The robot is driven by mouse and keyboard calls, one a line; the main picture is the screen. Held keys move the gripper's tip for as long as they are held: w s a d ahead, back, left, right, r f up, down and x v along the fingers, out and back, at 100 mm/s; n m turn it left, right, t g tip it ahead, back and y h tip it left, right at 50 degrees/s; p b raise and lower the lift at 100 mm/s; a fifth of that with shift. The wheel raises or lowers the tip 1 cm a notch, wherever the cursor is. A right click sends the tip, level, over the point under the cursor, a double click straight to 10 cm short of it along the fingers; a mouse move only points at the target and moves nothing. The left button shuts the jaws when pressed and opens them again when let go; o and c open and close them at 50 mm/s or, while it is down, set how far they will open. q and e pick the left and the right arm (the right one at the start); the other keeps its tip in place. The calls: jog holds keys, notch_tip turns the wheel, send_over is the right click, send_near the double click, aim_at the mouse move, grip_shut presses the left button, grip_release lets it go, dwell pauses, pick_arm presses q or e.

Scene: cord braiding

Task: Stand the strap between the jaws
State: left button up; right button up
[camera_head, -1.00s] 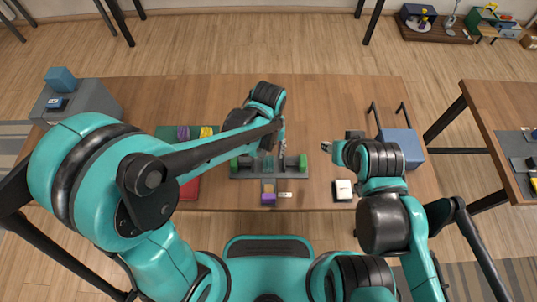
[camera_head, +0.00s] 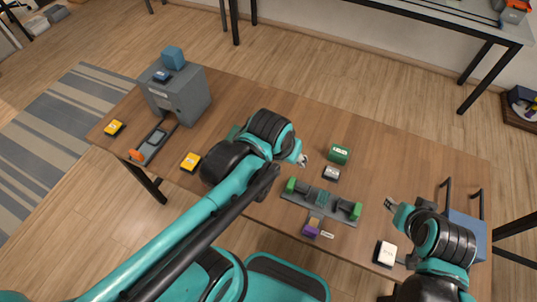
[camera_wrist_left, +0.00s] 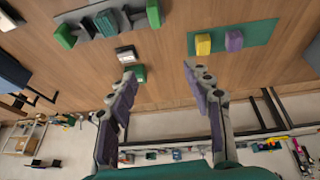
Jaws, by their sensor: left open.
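A grey fixture with two green jaws (camera_head: 291,185) stands on the table, a gap and a darker teal piece between the jaws. The fixture also shows at the top of the left wrist view, with a green jaw (camera_wrist_left: 65,37). I cannot pick out the strap for certain. My left gripper (camera_head: 303,160) is open and empty, above the table behind the left jaw; its spread fingers show in the left wrist view (camera_wrist_left: 160,85). My right gripper (camera_head: 389,204) is right of the fixture, apart from it; its finger opening is too small to tell.
A green block (camera_head: 339,154) and a small white-topped black item (camera_head: 331,173) are behind the fixture. A green mat (camera_wrist_left: 258,36) holds yellow and purple blocks. A blue box (camera_head: 467,232) stands at right, a grey cabinet (camera_head: 182,98) at left.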

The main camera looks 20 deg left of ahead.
pick_arm(q)
jog(key=s+a, duration=0.1)
jog(key=a+r+t, duration=0.1)
jog(key=a, duration=0.1)
jog(key=s+a+t, duration=0.1)
jog(key=a, duration=0.1)
jog(key=shift+s+r+y, duration=0.15)
jog(key=shift+s+y, duration=0.15)
